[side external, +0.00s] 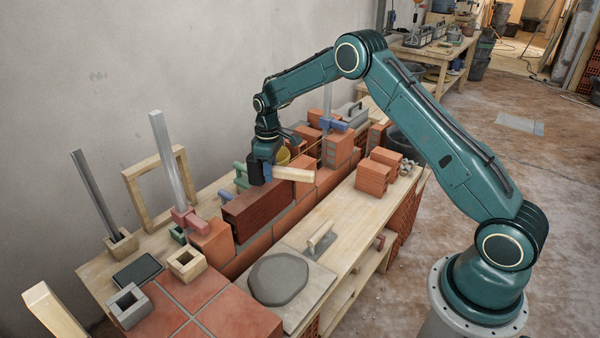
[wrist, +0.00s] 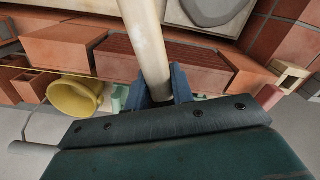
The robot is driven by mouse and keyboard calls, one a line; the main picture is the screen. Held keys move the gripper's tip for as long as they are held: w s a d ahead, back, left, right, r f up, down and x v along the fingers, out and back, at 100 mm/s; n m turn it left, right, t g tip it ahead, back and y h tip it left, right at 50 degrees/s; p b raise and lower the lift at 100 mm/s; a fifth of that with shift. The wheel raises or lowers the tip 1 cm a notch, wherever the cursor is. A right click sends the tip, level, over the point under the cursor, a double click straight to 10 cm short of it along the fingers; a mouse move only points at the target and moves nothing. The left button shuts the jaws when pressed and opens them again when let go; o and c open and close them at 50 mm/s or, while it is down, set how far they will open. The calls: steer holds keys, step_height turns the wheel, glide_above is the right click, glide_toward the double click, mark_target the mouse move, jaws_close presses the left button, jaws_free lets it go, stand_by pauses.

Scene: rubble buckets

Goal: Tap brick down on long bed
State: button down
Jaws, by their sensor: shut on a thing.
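My gripper (side external: 265,173) has blue fingers, which also show in the wrist view (wrist: 165,88). It is shut on a pale wooden handle (side external: 294,174), which runs up the middle of the wrist view (wrist: 147,40). I cannot tell whether the handle has a head on it. A dark red brick (side external: 258,210) lies on the long bed, a low row of orange bricks (side external: 290,222). The gripper is above the brick's far end, with a gap between them in the side view. The dark brick is partly hidden by the handle in the wrist view (wrist: 200,60).
A trowel (side external: 320,241) and a grey mortar mound (side external: 278,278) on a board are in front. Upright metal posts (side external: 172,165) and a taut line (wrist: 50,73) are near the wall. Several loose bricks (side external: 373,177) stand right.

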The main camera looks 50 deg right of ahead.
steer(key=shift+f, duration=0.1)
stand_by(1.2)
stand_by(0.4)
stand_by(1.4)
steer(key=shift+f, duration=0.2)
stand_by(1.4)
stand_by(0.5)
steer(key=shift+f, duration=0.15)
stand_by(1.1)
steer(key=shift+f, duration=0.1)
stand_by(0.4)
